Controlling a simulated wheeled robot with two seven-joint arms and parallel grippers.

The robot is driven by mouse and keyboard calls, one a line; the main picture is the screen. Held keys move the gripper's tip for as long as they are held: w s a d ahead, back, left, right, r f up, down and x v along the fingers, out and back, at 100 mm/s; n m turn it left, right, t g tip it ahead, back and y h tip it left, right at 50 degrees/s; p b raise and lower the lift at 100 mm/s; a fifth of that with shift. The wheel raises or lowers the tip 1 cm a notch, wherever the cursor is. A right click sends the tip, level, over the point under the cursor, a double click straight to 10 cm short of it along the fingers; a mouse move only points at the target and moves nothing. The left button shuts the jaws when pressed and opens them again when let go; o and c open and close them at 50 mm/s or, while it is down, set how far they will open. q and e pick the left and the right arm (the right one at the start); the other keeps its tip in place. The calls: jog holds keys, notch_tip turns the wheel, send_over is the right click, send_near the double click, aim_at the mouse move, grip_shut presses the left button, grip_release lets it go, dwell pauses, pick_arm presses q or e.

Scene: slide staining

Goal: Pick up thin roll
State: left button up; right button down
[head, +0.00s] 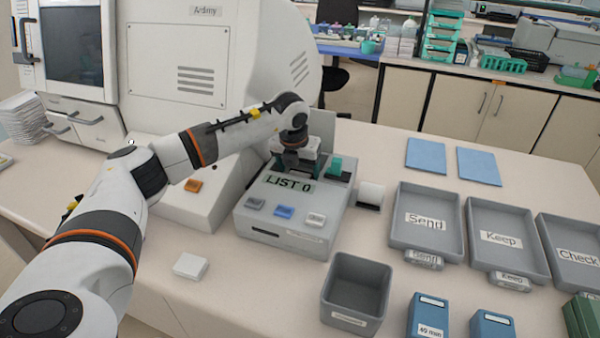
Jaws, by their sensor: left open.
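A grey label printer (290,222) with the sign "LIST 0" and several buttons stands in the middle of the bench. My left gripper (296,168) is open and points down over the printer's top rear part. Its fingertips are partly hidden, and I cannot tell whether anything lies between them. A teal part (336,167) stands up beside the gripper. A white roll (371,194) sits at the printer's right side, apart from my gripper. I cannot tell whether this is the thin roll. My right gripper does not show.
Grey trays marked Send (397,238), Keep (478,247) and Check (553,255) lie to the right. An open grey bin (354,262) stands in front. A small white block (190,266) lies front left. A large white machine (215,75) rises behind my left arm.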

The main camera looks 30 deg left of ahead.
pick_arm(q)
jog(key=shift+w+f, duration=0.2)
jog(key=shift+f, duration=0.4)
jog(key=c, duration=1.1)
jog(key=shift+o, duration=0.2)
